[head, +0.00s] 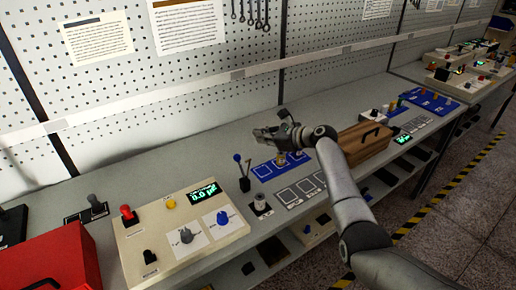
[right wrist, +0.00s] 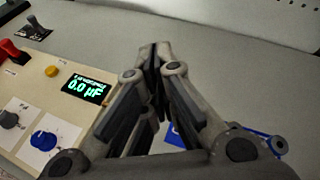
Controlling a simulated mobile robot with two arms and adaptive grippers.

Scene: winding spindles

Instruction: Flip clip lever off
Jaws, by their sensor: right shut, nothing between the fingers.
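A beige panel (head: 150,245) on the bench carries a red lever (head: 127,213), a yellow button, a lit display (head: 203,192), a grey knob (head: 187,236) and a blue knob (head: 222,217). A grey-handled lever (head: 96,204) on a dark base stands behind the panel's left end. A blue-knobbed stick (head: 241,170) stands right of the panel. I cannot tell which one is the clip lever. My right gripper (head: 261,134) is shut and empty above the back of the bench, apart from the levers. Its closed fingertips (right wrist: 155,52) show in the right wrist view. My left gripper is not in view.
A red box (head: 52,262) sits at the front left. A blue tray (head: 262,172) lies under my right arm, and a wooden box (head: 364,145) stands to its right. A pegboard wall (head: 200,75) closes the back.

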